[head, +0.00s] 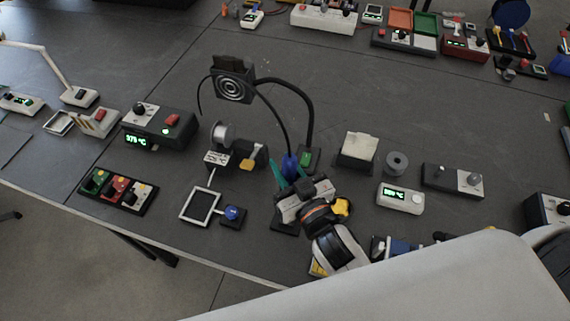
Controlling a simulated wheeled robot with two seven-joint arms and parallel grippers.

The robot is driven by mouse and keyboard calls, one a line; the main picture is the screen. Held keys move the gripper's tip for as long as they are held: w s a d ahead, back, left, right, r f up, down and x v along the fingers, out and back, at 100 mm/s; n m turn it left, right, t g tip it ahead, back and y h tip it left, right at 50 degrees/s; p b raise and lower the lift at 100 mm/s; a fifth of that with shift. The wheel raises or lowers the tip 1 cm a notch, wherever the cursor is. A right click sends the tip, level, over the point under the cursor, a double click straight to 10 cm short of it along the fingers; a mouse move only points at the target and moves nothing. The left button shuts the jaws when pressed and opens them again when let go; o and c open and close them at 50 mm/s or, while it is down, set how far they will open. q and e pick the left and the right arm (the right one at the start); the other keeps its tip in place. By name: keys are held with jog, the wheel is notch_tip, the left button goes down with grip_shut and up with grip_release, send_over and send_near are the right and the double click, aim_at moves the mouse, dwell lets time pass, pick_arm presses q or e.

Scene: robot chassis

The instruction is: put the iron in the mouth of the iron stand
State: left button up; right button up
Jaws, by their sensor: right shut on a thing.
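The iron shows as a blue handle (289,166) with a thin black cable looping up from its top. My right gripper (290,178) has its teal fingers shut on the blue handle, which it holds roughly upright. The iron's tip is hidden by the gripper. A dark holder with a yellow pad (248,163), left of the gripper, looks like the iron stand, but its mouth is too small to make out. The iron is to the right of it and apart from it in the picture. My left gripper is not in view.
A fume fan (233,84) stands behind on a thick bent arm, close to the iron's cable. A solder spool (222,135), a station with a green display (158,128) and a square frame (200,205) are to the left. A grey ring (397,163) lies right.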

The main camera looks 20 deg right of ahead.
dwell(0.5)
jog(key=shift+f+b, duration=2.85)
jog(key=shift+f, duration=1.3)
jog(key=o, duration=1)
jog(key=shift+s, duration=0.1)
jog(key=s+d+b, duration=0.2)
jog(key=s, duration=0.9)
jog(key=shift+s+d, duration=0.2)
jog(key=shift+s, duration=0.1)
